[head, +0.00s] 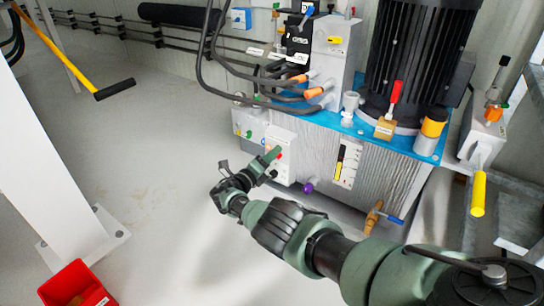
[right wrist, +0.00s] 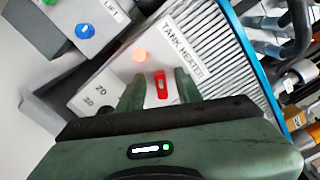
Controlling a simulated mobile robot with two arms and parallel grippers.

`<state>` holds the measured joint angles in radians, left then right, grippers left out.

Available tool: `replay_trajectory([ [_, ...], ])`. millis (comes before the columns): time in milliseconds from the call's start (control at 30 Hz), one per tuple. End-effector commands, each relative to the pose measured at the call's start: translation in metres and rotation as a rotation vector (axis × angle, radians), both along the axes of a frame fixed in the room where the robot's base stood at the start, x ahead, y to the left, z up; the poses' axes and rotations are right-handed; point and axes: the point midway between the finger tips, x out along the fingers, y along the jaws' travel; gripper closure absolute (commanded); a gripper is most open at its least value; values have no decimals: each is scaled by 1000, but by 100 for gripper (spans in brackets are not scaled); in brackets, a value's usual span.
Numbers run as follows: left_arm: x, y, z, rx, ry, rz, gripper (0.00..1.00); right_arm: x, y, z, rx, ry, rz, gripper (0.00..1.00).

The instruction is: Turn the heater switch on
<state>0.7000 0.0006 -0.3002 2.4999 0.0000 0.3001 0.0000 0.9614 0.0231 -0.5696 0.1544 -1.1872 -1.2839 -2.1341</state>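The white heater box (head: 283,146) is on the front of the blue-topped tank, and its "TANK HEATER" label (right wrist: 183,47) reads clearly in the right wrist view. My right gripper (head: 272,164) is at the box. In the right wrist view its two fingers (right wrist: 159,77) are apart, with the red switch showing between them. I cannot tell whether they touch it. My left gripper is not in view.
A black motor (head: 418,60) and red-handled valve (head: 394,98) stand on the tank. A grey box with a blue button (right wrist: 85,31) is beside the heater box. A white post (head: 45,160) and red bin (head: 77,287) are at left; floor between is clear.

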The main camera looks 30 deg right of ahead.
Motion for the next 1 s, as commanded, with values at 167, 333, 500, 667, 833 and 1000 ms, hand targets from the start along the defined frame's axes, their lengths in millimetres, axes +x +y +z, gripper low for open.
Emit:
replay_trajectory([
  [167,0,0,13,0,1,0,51,-5,16,4,2,1,3,65],
  [333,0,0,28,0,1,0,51,-17,44,4,2,2,2,65],
  [500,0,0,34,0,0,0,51,-27,65,1,1,3,1,65],
  [667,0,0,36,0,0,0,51,-30,72,0,0,2,0,65],
  [833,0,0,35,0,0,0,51,-30,72,-1,0,1,0,65],
  [1000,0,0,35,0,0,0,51,-30,72,-1,0,1,0,65],
])
